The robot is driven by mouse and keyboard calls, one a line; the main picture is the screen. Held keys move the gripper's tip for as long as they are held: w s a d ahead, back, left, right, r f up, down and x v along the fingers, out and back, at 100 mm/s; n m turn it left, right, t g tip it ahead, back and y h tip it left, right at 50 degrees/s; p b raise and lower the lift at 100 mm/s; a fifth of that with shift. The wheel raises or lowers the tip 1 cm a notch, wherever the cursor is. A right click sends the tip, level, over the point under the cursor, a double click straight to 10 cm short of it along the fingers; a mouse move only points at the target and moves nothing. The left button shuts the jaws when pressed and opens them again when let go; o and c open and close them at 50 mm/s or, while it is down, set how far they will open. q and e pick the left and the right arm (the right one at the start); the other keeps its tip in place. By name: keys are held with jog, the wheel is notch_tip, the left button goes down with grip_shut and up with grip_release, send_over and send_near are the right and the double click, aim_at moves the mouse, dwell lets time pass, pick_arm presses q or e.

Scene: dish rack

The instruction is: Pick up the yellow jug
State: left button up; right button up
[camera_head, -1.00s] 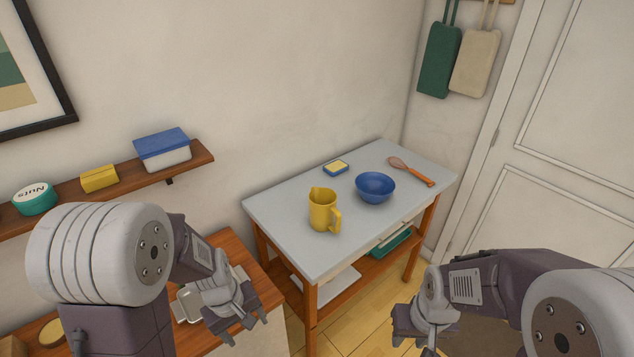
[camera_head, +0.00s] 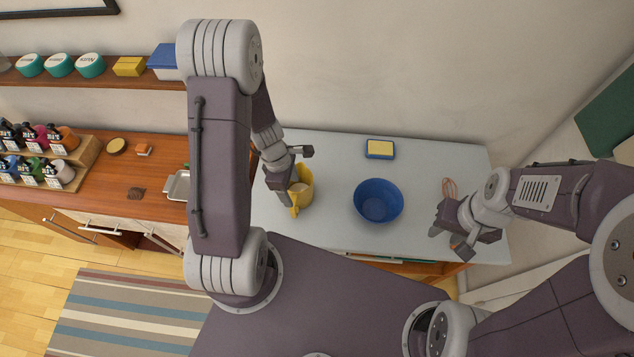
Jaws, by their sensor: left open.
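The yellow jug (camera_head: 304,192) stands on the grey-topped table (camera_head: 336,160), left of the blue bowl. Its handle points toward me. My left gripper (camera_head: 297,174) is open at the jug, with its fingers over and beside it and hiding part of it. I cannot tell whether the fingers touch the jug. My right gripper (camera_head: 449,240) is over the right part of the table, apart from the jug. Its fingers look spread and empty.
A blue bowl (camera_head: 378,201) stands right of the jug. A yellow and blue sponge (camera_head: 380,149) lies behind it. A whisk (camera_head: 449,187) is partly hidden by my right arm. A wooden counter (camera_head: 130,178) with a metal tray (camera_head: 179,187) is at the left.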

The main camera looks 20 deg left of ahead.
aim_at(293, 200)
pick_arm(q)
jog(key=f+b, duration=0.2)
jog(key=f, duration=0.1)
jog(key=f+b, duration=0.2)
jog(key=f, duration=0.1)
jog(key=f+b, duration=0.2)
jog(key=f, duration=0.1)
jog(key=shift+s+d, duration=0.3)
jog(key=shift+d, duration=0.05)
jog(key=shift+a+f, duration=0.1)
jog(key=shift+a, duration=0.15)
jog(key=c, duration=0.9)
grip_shut()
pick_arm(e)
jog(key=f, duration=0.1)
jog(key=a+f, duration=0.1)
jog(key=f, duration=0.3)
jog(key=shift+s+a+f, duration=0.2)
jog(key=shift+s+f, duration=0.05)
jog(key=shift+s, duration=0.15)
